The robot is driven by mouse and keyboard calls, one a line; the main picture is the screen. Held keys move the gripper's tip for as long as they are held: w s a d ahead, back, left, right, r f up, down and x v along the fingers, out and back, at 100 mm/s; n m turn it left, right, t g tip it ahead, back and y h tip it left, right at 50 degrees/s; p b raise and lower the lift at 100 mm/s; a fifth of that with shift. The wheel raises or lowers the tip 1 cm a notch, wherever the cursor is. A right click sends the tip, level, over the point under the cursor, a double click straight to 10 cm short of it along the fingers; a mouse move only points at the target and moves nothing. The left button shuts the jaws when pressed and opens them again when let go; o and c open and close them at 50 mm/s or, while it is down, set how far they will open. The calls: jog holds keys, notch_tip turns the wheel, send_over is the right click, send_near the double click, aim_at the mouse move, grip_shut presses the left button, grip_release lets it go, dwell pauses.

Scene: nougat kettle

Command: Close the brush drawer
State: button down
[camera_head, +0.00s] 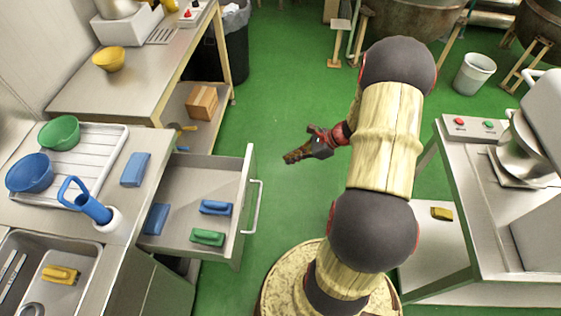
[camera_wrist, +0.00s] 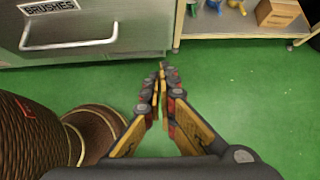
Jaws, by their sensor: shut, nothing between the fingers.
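The brush drawer (camera_head: 185,180) is pulled out from the counter at the left in the head view. A blue brush (camera_head: 216,207), a green brush (camera_head: 207,237) and a blue item (camera_head: 156,218) lie in it. Its handle (camera_head: 255,207) is on the front panel, facing my arm. In the wrist view the drawer front (camera_wrist: 140,25) shows a "BRUSHES" label and the handle (camera_wrist: 68,42). My gripper (camera_head: 288,158) is shut and empty, to the right of the drawer front and apart from it. In the wrist view the fingertips (camera_wrist: 162,70) point toward the area right of the handle.
A counter with a blue bowl (camera_head: 29,173), a green bowl (camera_head: 59,132) and a sink (camera_head: 60,290) is at the left. A lower shelf holds a cardboard box (camera_head: 201,102). A steel table (camera_head: 460,190) stands at the right. Green floor (camera_head: 285,80) is clear beyond my gripper.

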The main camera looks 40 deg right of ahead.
jog(key=shift+w+a+r+b+x, duration=0.3)
jog(key=shift+b+x, duration=0.4)
jog(key=shift+x, duration=1.25)
jog(key=shift+w+a+r+b+x, duration=0.3)
jog(key=shift+b+x, duration=0.35)
jog(key=shift+x, duration=1.25)
jog(key=shift+w+a+r+b+x, duration=0.15)
jog(key=shift+r+b+x, duration=0.4)
jog(key=shift+x, duration=1.4)
jog(key=shift+f, duration=0.15)
jog(key=w+a, duration=2.1)
jog(key=shift+w+a, duration=0.15)
jog(key=shift+a, duration=0.05)
